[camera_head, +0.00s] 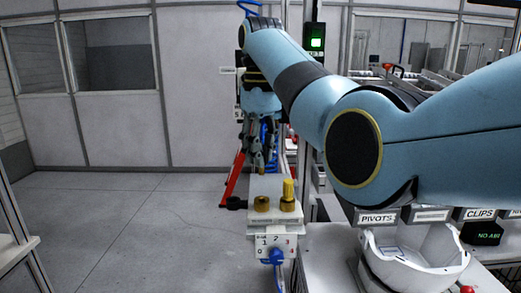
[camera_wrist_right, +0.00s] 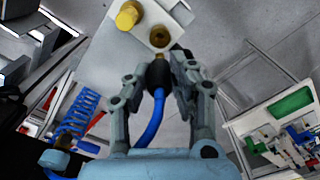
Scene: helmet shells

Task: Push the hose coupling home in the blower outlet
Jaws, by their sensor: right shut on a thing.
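My right gripper (camera_head: 260,150) reaches down at the middle of the head view. It also shows in the right wrist view (camera_wrist_right: 168,85), its fingers shut on the black hose coupling (camera_wrist_right: 158,73). A blue hose (camera_wrist_right: 153,122) runs from the coupling, and a brass tip points toward the blower. The light grey blower box (camera_head: 275,217) carries a round brass outlet (camera_head: 262,204), which also shows in the wrist view (camera_wrist_right: 160,37). The tip appears near the outlet; the head view shows them apart. A taller yellow brass fitting (camera_head: 288,194) stands beside the outlet. My left gripper is not in view.
A numbered dial panel (camera_head: 276,244) is on the blower's front, with a blue cable (camera_head: 273,258) below. A white helmet shell (camera_head: 414,262) sits at the lower right, below labelled bins (camera_head: 377,217). Open floor (camera_head: 130,225) lies at the left.

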